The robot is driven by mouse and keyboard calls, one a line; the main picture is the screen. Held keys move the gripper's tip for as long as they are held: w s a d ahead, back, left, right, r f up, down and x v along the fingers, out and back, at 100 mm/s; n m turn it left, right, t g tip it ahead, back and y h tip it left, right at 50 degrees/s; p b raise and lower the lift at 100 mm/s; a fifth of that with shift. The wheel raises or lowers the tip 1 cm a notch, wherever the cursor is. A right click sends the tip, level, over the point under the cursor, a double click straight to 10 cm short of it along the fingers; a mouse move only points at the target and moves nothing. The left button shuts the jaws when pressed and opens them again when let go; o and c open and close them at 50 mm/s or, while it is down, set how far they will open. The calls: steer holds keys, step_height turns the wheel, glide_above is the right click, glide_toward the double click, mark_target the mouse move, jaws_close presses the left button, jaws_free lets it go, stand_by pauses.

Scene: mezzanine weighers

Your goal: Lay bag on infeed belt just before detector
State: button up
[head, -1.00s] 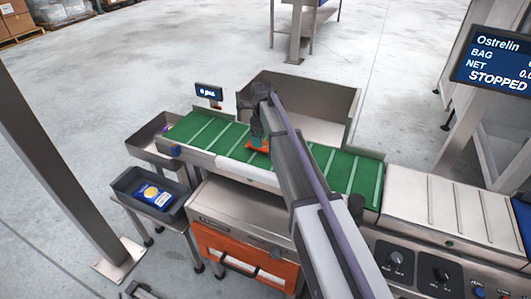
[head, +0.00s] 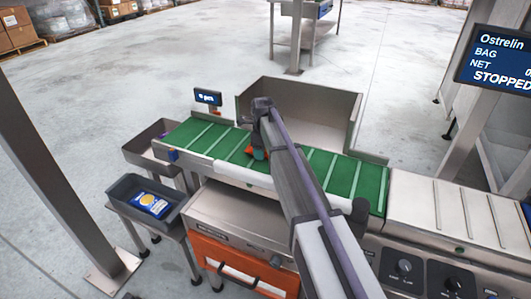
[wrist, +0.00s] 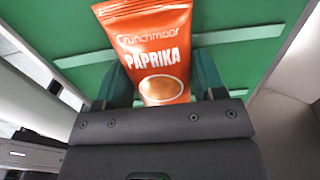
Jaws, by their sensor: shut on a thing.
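The orange paprika bag (wrist: 155,50) is between the fingers of my gripper (wrist: 165,95), which is shut on it. In the wrist view its printed front faces the camera, and its lower end is hidden behind the gripper body. In the head view only a small orange part of the bag (head: 257,154) shows beside my gripper (head: 257,146), over the green cleated belt (head: 315,165). I cannot tell whether the bag touches the belt. The belt also fills the background of the wrist view (wrist: 70,30). I cannot clearly make out the detector.
A dark tray (head: 122,189) holding a blue bag (head: 150,204) stands at the left. A metal bin (head: 330,105) stands behind the belt. A small display (head: 208,97) stands behind the belt's left part. A larger screen reading STOPPED (head: 497,62) is at the upper right.

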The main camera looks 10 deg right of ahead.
steer(key=shift+c, duration=1)
step_height(320, 180, up, 15)
steer(key=p, duration=1.5)
steer(key=shift+f+b, duration=0.35)
steer(key=shift+f, duration=0.1)
